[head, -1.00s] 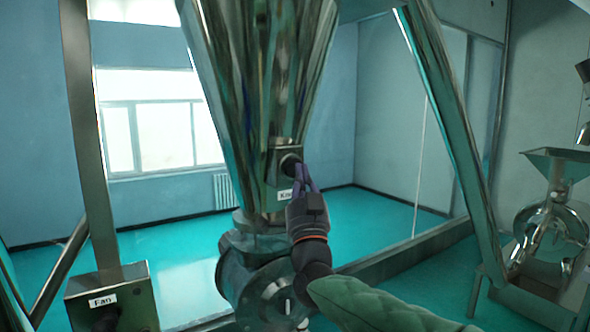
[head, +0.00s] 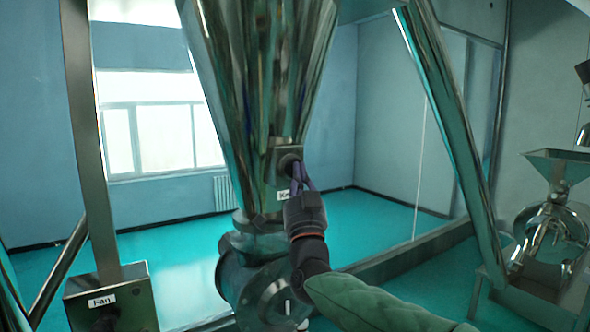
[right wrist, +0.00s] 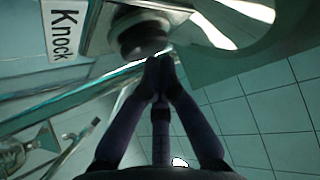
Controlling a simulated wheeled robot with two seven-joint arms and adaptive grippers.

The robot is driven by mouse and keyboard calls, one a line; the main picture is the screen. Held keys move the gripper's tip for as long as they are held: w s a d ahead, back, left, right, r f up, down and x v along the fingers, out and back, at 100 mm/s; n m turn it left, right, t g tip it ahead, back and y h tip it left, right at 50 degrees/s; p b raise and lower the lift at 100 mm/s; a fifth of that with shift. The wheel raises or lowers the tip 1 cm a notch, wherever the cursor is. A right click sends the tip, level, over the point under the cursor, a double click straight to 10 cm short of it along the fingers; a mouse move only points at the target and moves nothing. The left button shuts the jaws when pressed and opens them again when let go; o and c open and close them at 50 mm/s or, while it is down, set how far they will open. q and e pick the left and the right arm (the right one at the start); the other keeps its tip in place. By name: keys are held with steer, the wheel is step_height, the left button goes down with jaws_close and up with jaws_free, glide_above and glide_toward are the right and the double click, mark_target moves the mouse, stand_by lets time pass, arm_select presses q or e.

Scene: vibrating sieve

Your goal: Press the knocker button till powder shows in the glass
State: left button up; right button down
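The knocker button (right wrist: 140,34) is a dark round knob on a small metal box with a "Knock" label (right wrist: 64,30) in the right wrist view. In the head view its box (head: 283,152) sits on the side of the steel hopper (head: 262,70). My right gripper (right wrist: 158,66) has its fingertips together right at the button's lower edge; I cannot tell whether they touch or press it. The gripper also shows in the head view (head: 296,172), partly covering the box and label. A round, glass-like port (head: 286,302) sits below the hopper; no powder is discernible there. My left gripper is out of view.
A box labelled "Fan" (head: 108,300) is on the left frame post (head: 92,150). A slanted steel leg (head: 452,130) stands to the right, and a small steel machine with a funnel (head: 556,175) is at far right. Open floor lies behind.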

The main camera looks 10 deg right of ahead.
steer(key=shift+w+a+y, duration=0.25)
steer(key=shift+w+y, duration=0.05)
steer(key=shift+w, duration=0.45)
stand_by(0.9)
steer(key=shift+s, duration=0.1)
stand_by(0.3)
steer(key=shift+s+d+b, duration=0.2)
steer(key=shift+s+b, duration=0.3)
steer(key=shift+b, duration=0.05)
steer(key=shift+s+d+b, duration=0.15)
steer(key=shift+s+b, duration=0.3)
steer(key=shift+b, duration=0.05)
steer(key=s+b, duration=0.1)
steer(key=s+d+b, duration=0.1)
steer(key=s, duration=0.1)
steer(key=s+b, duration=0.1)
steer(key=shift+s+d+b, duration=0.3)
steer(key=shift+s+d, duration=0.05)
